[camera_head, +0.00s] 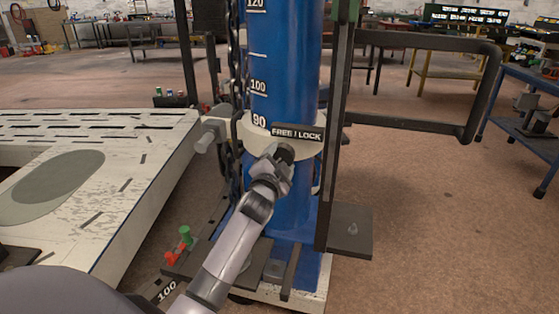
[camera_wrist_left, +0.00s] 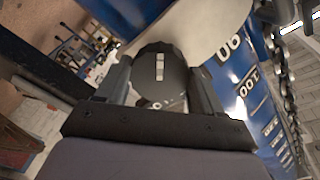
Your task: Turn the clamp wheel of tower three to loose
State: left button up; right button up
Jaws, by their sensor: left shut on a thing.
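A blue tower (camera_head: 285,60) with a white height scale stands in the middle of the head view. A cream collar (camera_head: 258,139) wraps around it near the 90 mark, with a dark label (camera_head: 297,133) reading FREE | LOCK. The clamp wheel (camera_wrist_left: 158,75) is a dark round knob with a pale stripe, seen between the fingers in the left wrist view. My left gripper (camera_head: 280,156) is shut on it just below the label. The gripper hides most of the wheel in the head view. No tower number is legible. My right gripper is out of view.
A white slotted bench (camera_head: 130,215) lies to the left. A dark post (camera_head: 337,130) and a bent bar frame (camera_head: 480,90) stand to the right of the tower. A chain (camera_head: 236,80) hangs along its left side. Open floor (camera_head: 440,220) lies at the right.

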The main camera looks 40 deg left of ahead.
pick_arm(q)
jog(key=n, duration=0.3)
jog(key=shift+n+p, duration=0.4)
jog(key=shift+n, duration=0.7)
jog(key=o, duration=1)
jog(key=shift+o, duration=0.2)
jog(key=shift+s+d, duration=0.1)
jog(key=shift+s, duration=0.1)
